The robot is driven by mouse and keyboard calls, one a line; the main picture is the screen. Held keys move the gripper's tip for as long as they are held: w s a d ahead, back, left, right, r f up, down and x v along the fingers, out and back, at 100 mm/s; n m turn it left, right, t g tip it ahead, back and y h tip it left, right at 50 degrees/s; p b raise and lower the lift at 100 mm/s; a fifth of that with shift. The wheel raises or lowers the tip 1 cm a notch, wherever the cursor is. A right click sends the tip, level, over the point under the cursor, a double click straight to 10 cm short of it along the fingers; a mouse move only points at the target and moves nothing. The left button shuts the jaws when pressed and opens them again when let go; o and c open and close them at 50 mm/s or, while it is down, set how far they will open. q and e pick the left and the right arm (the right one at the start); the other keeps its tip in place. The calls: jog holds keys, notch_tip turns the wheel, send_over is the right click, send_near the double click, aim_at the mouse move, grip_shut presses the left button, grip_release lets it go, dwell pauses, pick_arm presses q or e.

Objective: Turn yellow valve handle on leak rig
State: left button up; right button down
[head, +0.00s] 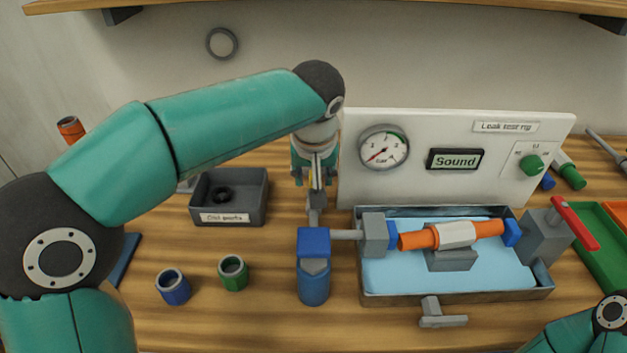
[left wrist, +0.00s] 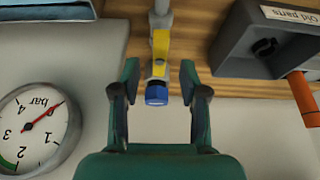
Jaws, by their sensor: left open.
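The yellow valve handle (left wrist: 160,44) shows in the left wrist view, with a blue piece at its near end. My left gripper (left wrist: 157,98) is open, one finger on each side of that blue end, with visible gaps on both sides. In the head view the left gripper (head: 315,182) points down above the blue valve body (head: 314,285) and hides most of the handle. The leak rig has a white panel (head: 450,180) with a pressure gauge (head: 384,147), a display reading "Sound" (head: 455,161) and a green knob. My right gripper is out of view.
A water tub (head: 460,298) holds an orange pipe (head: 480,231) with a white sleeve. A red lever (head: 575,222) stands at its right.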

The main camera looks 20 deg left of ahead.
pick_arm(q)
jog(key=v, duration=0.8)
jog(key=shift+r, duration=0.2)
jog(key=shift+s+d, duration=0.1)
jog(key=shift+s, duration=0.05)
dwell(0.4)
